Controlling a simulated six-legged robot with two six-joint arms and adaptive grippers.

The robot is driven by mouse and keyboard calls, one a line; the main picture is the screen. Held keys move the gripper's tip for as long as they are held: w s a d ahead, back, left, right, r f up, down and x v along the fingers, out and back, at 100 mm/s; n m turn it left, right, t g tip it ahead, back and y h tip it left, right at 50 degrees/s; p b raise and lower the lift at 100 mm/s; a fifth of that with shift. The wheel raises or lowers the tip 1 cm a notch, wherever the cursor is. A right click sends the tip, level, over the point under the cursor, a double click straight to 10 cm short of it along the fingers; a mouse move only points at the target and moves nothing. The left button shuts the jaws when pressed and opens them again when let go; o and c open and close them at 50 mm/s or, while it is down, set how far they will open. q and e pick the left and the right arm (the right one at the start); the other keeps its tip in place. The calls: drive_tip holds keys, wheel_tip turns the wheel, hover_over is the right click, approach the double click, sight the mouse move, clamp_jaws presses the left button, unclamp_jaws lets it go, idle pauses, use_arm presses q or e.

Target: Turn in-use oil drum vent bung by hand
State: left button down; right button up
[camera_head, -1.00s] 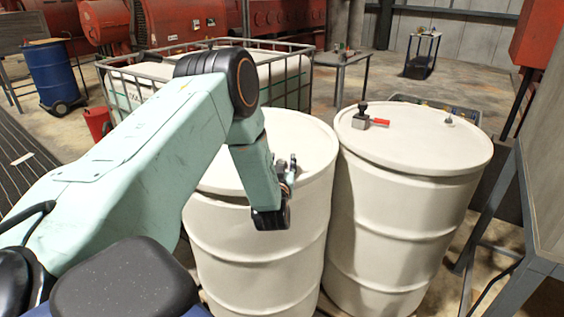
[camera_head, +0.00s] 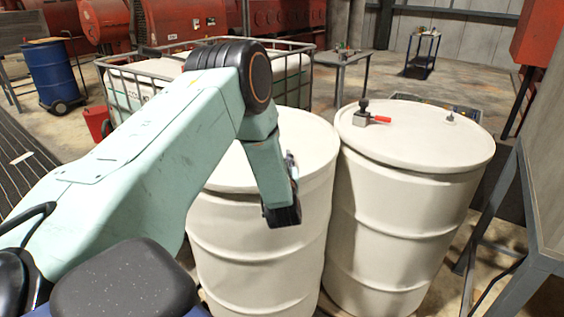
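Two cream oil drums stand side by side: the left drum (camera_head: 262,240) and the right drum (camera_head: 395,225). The right drum's lid carries a dark fitting with a red handle (camera_head: 381,119) and a small grey bung (camera_head: 450,117) near its far right rim. My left arm reaches in from the left, over the left drum's lid. Its forearm and wrist hide part of that lid, and no bung shows on the visible part. My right gripper is not in view.
A caged white tank (camera_head: 290,75) stands behind the left drum. A blue drum (camera_head: 53,73) on wheels is at the far left. A metal bench (camera_head: 545,200) stands close on the right. Small tables (camera_head: 343,57) are at the back, with open floor around them.

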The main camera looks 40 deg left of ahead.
use_arm(q)
drive_tip(key=n+g+y+b, duration=0.3)
drive_tip(key=shift+w+f+g, duration=0.1)
drive_tip(key=shift+f+g, duration=0.05)
drive_tip(key=shift+g, duration=0.15)
drive_tip(key=shift+n+g+y+b, duration=0.6)
drive_tip(key=shift+n+g+b, duration=0.15)
drive_tip(key=shift+g, duration=0.35)
drive_tip(key=c, duration=1.1)
unclamp_jaws()
drive_tip(key=v, duration=1.2)
drive_tip(key=shift+d, duration=0.1)
